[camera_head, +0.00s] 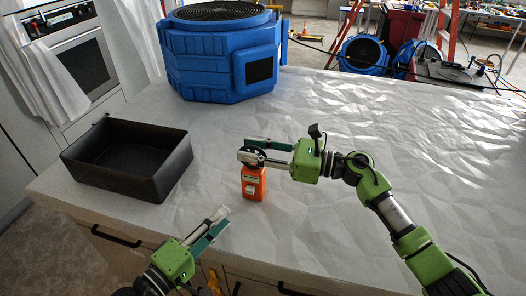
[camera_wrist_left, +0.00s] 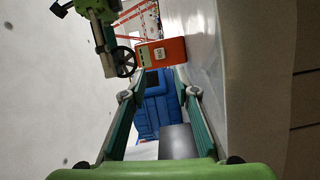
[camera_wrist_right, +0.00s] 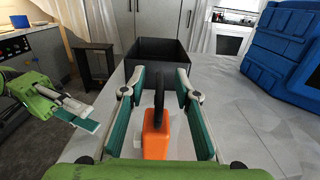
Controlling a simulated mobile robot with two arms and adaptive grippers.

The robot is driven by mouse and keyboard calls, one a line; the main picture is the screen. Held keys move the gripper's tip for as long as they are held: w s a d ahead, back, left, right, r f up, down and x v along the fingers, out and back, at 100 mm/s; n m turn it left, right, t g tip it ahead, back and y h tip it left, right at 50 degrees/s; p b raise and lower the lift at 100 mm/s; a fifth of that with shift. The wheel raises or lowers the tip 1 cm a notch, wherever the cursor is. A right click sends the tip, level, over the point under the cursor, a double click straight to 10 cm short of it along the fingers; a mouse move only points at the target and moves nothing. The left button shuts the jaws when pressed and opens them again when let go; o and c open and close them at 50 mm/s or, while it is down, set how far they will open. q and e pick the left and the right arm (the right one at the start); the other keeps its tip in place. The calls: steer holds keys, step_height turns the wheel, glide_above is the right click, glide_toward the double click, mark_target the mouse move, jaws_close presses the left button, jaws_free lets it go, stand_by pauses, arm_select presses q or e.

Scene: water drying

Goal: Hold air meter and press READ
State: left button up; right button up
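The orange air meter (camera_head: 253,184) stands upright on the white-covered counter, a dark round fan at its top. My right gripper (camera_head: 250,152) is open at the height of the fan. In the right wrist view the meter (camera_wrist_right: 156,135) and its fan, seen edge-on, lie between the spread fingers, with gaps on both sides. My left gripper (camera_head: 216,222) is open and empty, near the counter's front edge, apart from the meter. The left wrist view shows the meter (camera_wrist_left: 174,50) with a pale front label or button (camera_wrist_left: 159,53) beyond the left fingertips; its lettering is too small to read.
A black open bin (camera_head: 175,178) stands on the counter at left. A large blue machine (camera_head: 215,65) stands at the back. The counter (camera_head: 400,130) right of the meter is clear apart from my right arm. An oven (camera_head: 80,60) is at far left.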

jaws_close()
arm_select(q)
jaws_close()
stand_by(1.1)
